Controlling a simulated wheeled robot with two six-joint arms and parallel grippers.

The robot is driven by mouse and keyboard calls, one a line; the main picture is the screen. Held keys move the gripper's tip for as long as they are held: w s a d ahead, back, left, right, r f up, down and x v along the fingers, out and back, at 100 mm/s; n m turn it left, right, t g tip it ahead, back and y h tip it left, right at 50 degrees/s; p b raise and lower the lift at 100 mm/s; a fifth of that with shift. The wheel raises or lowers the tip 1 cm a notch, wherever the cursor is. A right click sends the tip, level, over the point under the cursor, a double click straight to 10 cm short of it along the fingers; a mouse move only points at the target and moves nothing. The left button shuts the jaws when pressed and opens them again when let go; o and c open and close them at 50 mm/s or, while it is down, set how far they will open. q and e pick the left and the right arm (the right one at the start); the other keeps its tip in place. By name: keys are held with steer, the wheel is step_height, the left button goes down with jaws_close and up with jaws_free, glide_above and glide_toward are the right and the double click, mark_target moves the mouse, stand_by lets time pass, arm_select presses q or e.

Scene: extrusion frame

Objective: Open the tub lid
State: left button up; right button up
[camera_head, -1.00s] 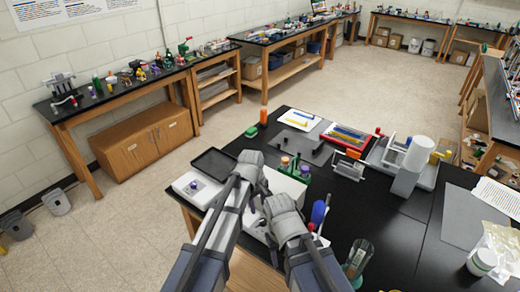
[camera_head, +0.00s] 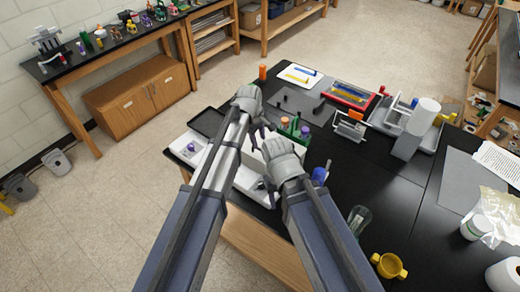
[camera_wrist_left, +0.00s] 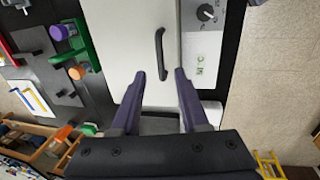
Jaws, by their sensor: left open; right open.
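The tub lid (camera_wrist_left: 115,40) is a flat white panel in the left wrist view, with a dark curved handle (camera_wrist_left: 160,52) on it. In the head view my arms hide much of the white tub (camera_head: 248,160). My left gripper (camera_wrist_left: 160,76) is open over the lid, its two dark fingers pointing toward the handle, which lies just ahead of and between the tips. I cannot tell the height gap. My left gripper (camera_head: 266,125) is at the tub's far side in the head view. My right gripper (camera_head: 268,184) is open near the tub's front side, its fingers partly hidden.
A green rack (camera_wrist_left: 78,45) with purple and orange caps stands beside the tub. A black tray (camera_head: 206,122) lies left of my left arm.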

arm_select(q)
steer(key=f+b, duration=0.4)
steer(key=f, duration=0.1)
steer(key=shift+w+d+f, duration=0.1)
steer(key=shift+w+d, duration=0.2)
steer(key=shift+w, duration=0.1)
steer(key=shift+c, duration=0.2)
jaws_close()
stand_by(0.9)
